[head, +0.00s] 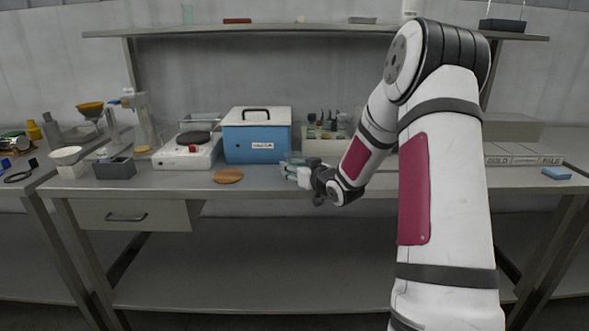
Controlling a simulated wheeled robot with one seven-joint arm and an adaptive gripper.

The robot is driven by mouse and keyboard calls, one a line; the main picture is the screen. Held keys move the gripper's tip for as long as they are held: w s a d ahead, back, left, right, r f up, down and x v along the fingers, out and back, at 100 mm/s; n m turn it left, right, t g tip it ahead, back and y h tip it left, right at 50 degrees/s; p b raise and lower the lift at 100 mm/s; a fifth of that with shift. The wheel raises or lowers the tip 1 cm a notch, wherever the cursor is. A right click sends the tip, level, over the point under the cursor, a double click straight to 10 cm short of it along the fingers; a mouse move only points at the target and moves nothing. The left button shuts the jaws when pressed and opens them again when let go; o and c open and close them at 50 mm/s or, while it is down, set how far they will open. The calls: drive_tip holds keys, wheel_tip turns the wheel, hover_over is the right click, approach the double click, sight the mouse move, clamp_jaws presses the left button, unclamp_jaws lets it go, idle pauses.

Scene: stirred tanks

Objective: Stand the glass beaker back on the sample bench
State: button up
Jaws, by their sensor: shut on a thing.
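My gripper (304,178) is at the front edge of the sample bench (270,183), right of the round brown mat and in front of the blue box. It points left and is shut on a small, pale, see-through thing, which looks like the glass beaker (290,166). The fingers and wrist hide part of it. I cannot tell whether its base touches the bench top or is held just above it.
A round brown mat (228,176) lies left of my gripper. Behind stand a blue lidded box (257,140), a white hotplate (186,155) and a rack of bottles (325,133). A grey box (115,168) stands at the left. A shelf (300,29) runs above.

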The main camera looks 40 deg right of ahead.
drive_tip(key=o, duration=1.2)
drive_tip(key=shift+r, duration=0.15)
drive_tip(key=d+p+v, duration=0.1)
drive_tip(key=p+v, duration=0.1)
drive_tip(key=v, duration=1)
drive_tip(key=s+a+r+g+h, duration=0.2)
drive_tip(key=s+a+r+g, duration=0.3)
drive_tip(key=s+a+g, duration=0.5)
drive_tip(key=s+a+g+y, duration=0.1)
drive_tip(key=s+a, duration=0.4)
drive_tip(key=s, duration=0.4)
drive_tip(key=s+a+g+y, duration=0.1)
drive_tip(key=s+a+g, duration=0.1)
drive_tip(key=s+a, duration=0.4)
drive_tip(key=s+a+r+g+y, duration=0.1)
drive_tip(key=s+a, duration=0.5)
drive_tip(key=s, duration=0.6)
drive_tip(key=shift+s+a+r+n+g, duration=0.1)
drive_tip(key=shift+s+a+n+g, duration=0.1)
drive_tip(key=shift+n+g, duration=0.15)
